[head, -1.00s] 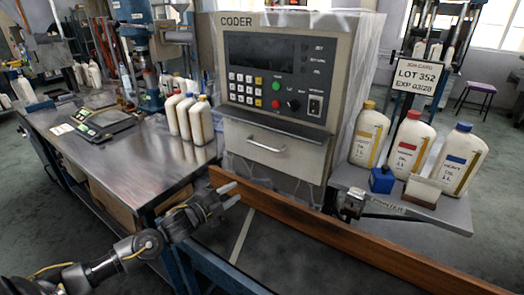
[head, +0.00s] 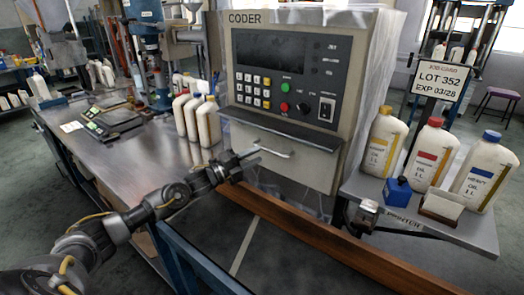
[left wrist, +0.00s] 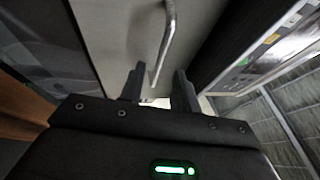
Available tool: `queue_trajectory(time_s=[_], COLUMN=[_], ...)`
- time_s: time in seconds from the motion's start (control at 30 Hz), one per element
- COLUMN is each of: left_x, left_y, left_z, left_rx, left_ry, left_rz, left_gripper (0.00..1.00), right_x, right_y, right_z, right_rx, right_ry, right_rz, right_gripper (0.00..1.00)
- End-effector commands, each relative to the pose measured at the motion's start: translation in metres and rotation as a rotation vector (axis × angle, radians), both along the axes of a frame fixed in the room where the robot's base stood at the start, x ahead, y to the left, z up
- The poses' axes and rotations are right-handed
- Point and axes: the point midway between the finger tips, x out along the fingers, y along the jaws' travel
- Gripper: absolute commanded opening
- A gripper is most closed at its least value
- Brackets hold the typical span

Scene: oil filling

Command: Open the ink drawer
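The ink drawer (head: 285,165) is the pale front panel with a silver bar handle (head: 272,151) on the lower part of the coder (head: 290,75). It looks closed, flush under a dark ledge. My left gripper (head: 247,158) is at the left end of the handle. In the left wrist view my gripper (left wrist: 158,88) is open, its two dark fingers apart. The near end of the handle (left wrist: 168,45) lies between or just beyond the fingertips, and I cannot tell whether they touch it. My right gripper is not in view.
A brown rail (head: 310,238) runs below the drawer front. A steel table (head: 125,165) with white bottles (head: 207,122) stands to the left. A shelf (head: 455,240) to the right holds oil bottles (head: 428,155), a blue block (head: 397,191) and a card holder.

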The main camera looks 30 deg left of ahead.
Motion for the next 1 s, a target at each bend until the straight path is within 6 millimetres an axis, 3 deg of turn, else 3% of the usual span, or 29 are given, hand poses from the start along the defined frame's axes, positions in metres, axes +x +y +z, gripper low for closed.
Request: queue_trajectory(time_s=[0.23, 0.6, 0.87, 1.0], left_x=[0.025, 0.03, 0.03, 0.03], left_y=[-0.015, -0.018, -0.018, -0.018], left_z=[0.006, 0.006, 0.006, 0.006], left_rx=[-0.001, 0.0, 0.0, 0.0], left_ry=[-0.001, 0.001, 0.001, 0.001], left_rz=[0.001, 0.001, 0.001, 0.001], left_gripper=[0.32, 0.32, 0.0, 0.0], right_x=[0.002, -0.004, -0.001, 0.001], right_y=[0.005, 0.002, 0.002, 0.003], right_z=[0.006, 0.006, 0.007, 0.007], right_rx=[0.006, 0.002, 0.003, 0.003], right_ry=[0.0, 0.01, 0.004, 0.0], right_rz=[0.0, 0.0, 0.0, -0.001], right_gripper=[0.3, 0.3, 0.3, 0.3])
